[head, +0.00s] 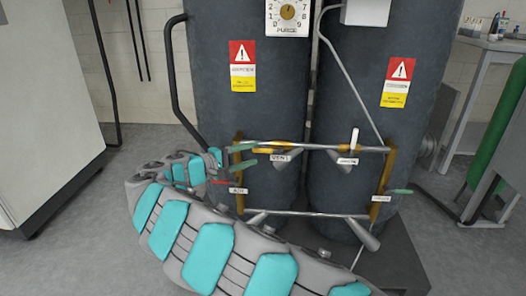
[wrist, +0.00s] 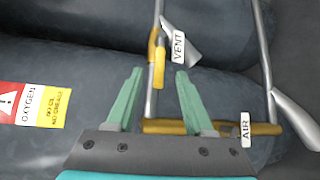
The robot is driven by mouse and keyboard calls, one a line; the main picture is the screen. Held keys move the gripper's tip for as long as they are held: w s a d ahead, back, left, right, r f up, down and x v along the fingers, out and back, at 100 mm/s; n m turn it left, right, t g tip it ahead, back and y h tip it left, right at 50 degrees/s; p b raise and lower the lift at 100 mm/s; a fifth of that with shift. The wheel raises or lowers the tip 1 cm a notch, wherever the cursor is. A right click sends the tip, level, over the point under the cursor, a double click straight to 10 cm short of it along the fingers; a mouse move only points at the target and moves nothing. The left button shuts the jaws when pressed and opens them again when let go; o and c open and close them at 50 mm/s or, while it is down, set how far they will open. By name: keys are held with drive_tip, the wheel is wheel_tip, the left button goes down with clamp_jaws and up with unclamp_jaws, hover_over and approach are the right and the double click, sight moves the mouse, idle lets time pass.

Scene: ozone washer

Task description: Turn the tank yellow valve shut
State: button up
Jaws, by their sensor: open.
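The yellow valve handle (wrist: 159,62) lies along the grey pipe beside the VENT label in the wrist view. In the head view, yellow valve parts (head: 268,149) show on the upper pipe, left of centre. My gripper (wrist: 158,74) is open, with its two green fingers apart and the yellow handle in the gap between their tips. It does not visibly grip the handle, and contact cannot be told. In the head view my gripper (head: 254,155) is at the upper left corner of the pipe frame, reaching toward VENT. My arm covers the lower left.
Two dark tanks (head: 361,97) stand behind the pipe frame. A white-handled valve (head: 354,139) and a green handle (head: 400,191) are on its right side. A red handle (head: 222,182) is beside the AIR label. A yellow fitting (wrist: 262,129) crosses behind my right finger.

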sight(261, 152)
drive_tip(key=x, duration=0.5)
drive_tip(key=shift+w+d, duration=0.1)
drive_tip(key=shift+d, duration=0.1)
drive_tip(key=shift+c, duration=0.3)
clamp_jaws()
drive_tip(key=shift+f, duration=0.1)
idle(0.8)
